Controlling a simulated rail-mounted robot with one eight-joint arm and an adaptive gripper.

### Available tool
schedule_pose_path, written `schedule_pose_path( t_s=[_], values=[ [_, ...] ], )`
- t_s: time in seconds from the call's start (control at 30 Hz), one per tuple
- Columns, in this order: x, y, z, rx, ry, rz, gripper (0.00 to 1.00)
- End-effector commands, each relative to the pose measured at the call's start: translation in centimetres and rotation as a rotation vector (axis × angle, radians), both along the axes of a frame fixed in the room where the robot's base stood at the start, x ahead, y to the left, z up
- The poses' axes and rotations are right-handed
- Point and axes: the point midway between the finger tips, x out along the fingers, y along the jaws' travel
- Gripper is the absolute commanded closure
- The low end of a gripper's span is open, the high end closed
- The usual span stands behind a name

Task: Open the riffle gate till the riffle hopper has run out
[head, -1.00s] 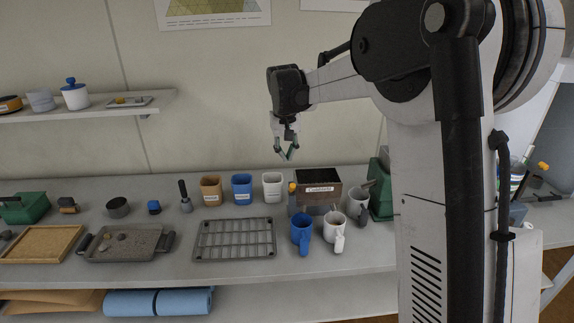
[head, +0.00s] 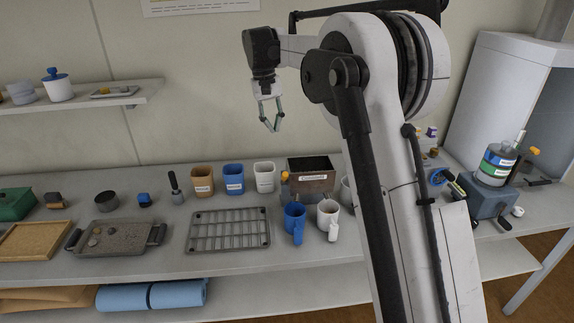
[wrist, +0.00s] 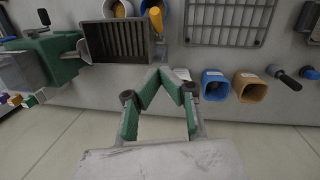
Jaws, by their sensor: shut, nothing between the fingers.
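The riffle hopper (head: 318,182) is a brown-grey, labelled box at the back of the bench, right of the cups. An orange knob (head: 285,177) at its left side appears to be the gate handle; it shows in the wrist view (wrist: 156,18). Dark parallel slots (wrist: 120,42) show inside the hopper in the wrist view; I cannot tell whether soil lies in them. A blue mug (head: 294,218) and a white mug (head: 328,216) stand in front of it. My gripper (head: 273,130) is shut and empty, in the air above and left of the hopper, touching nothing.
Tan (head: 202,180), blue (head: 233,180) and white (head: 264,178) cups stand left of the hopper. A wire rack (head: 229,231) lies in front. A green device (wrist: 60,58) stands beside the hopper. The air around my gripper is clear.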

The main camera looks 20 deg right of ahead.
Motion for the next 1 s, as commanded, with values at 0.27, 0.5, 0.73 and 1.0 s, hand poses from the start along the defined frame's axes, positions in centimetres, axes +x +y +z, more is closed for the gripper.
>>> schedule_pose_path(
  t_s=[0.27, 0.5, 0.73, 1.0],
  values=[
    [-0.3, -0.4, -3.4, 0.000, 0.000, 0.000, 1.00],
    [-0.8, -1.0, -7.8, 0.000, -0.001, -0.001, 1.00],
    [-2.4, -1.4, -10.7, 0.000, -0.001, -0.001, 1.00],
    [-4.0, -1.5, -12.0, 0.000, -0.001, -0.001, 1.00]
  ],
)
